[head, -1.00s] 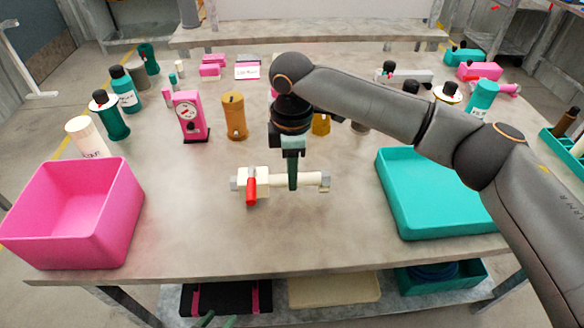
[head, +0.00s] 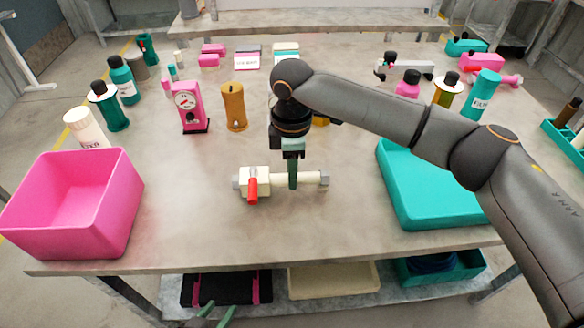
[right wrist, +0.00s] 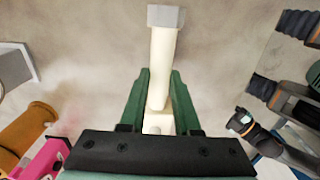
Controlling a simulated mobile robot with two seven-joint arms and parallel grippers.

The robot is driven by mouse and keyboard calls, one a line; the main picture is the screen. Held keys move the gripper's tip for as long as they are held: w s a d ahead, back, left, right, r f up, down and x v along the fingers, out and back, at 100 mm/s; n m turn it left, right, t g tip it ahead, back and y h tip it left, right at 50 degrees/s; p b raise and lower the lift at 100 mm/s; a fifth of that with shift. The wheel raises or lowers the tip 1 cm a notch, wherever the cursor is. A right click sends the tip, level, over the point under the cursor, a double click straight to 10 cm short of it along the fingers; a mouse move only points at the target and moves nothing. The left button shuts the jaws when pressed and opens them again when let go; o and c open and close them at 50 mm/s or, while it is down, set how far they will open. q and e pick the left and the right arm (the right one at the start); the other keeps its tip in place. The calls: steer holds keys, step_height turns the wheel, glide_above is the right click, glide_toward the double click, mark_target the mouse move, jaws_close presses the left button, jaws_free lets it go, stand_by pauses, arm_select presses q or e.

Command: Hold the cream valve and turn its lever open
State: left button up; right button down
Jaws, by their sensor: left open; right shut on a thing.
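The cream valve (head: 310,178) lies across the middle of the table in the head view, with a blocky body (head: 255,174) at its left end and grey end pieces. Its red lever (head: 252,189) points toward the table's front edge. My right gripper (head: 292,184) comes down from above and is shut on the valve's pipe, right of the body. In the right wrist view the cream pipe (right wrist: 163,65) runs between the green fingers (right wrist: 158,95); the lever is not visible there. My left gripper (head: 217,312) shows only its green fingertips at the bottom edge, open and empty, away from the valve.
A pink bin (head: 72,205) stands at the left and a teal tray (head: 440,210) at the right. A pink gauge stand (head: 187,108) and a brown cylinder (head: 234,107) stand behind the valve. The table in front of the valve is clear.

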steer(key=shift+f, duration=0.6)
steer(key=shift+f, duration=0.35)
stand_by(0.9)
